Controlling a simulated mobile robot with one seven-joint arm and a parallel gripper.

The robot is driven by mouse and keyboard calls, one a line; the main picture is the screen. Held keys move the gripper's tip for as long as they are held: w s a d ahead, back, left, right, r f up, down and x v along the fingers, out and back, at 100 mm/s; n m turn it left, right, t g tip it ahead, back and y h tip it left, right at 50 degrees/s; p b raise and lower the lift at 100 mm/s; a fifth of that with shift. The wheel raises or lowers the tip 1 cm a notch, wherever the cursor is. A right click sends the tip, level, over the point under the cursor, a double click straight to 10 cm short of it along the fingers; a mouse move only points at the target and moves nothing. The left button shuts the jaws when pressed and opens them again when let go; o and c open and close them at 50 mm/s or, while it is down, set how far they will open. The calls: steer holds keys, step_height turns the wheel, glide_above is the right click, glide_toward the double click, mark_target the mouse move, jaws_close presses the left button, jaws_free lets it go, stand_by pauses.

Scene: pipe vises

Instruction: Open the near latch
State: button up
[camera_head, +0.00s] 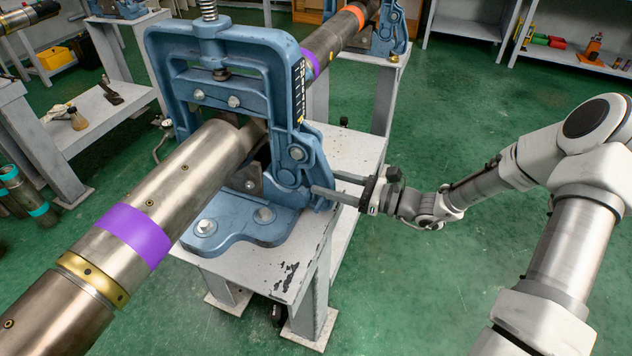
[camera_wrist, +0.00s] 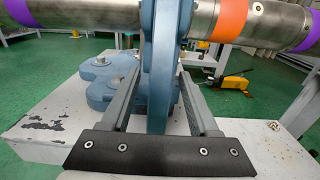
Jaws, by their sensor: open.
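The near vise is a blue cast frame (camera_head: 222,60) bolted to a grey stand, with a steel pipe with a purple band (camera_head: 135,232) running through it. Its near latch (camera_head: 298,158) is a blue hinged piece low on the right side of the frame and appears upright against it. My gripper (camera_head: 324,189) reaches in from the right at the latch's lower end. In the wrist view, my gripper (camera_wrist: 160,88) is open, with a finger on each side of the blue latch (camera_wrist: 160,70). I cannot tell whether either finger touches it.
The grey stand top (camera_head: 305,245) has chipped paint and lies under the vise. A second blue vise (camera_head: 388,25) stands behind on another stand. A shelf with tools (camera_head: 575,60) is at the back right. The green floor right of the stand is clear.

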mark_target(316, 179)
steer(key=shift+x, duration=1.55)
steer(key=shift+c, duration=0.2)
jaws_close()
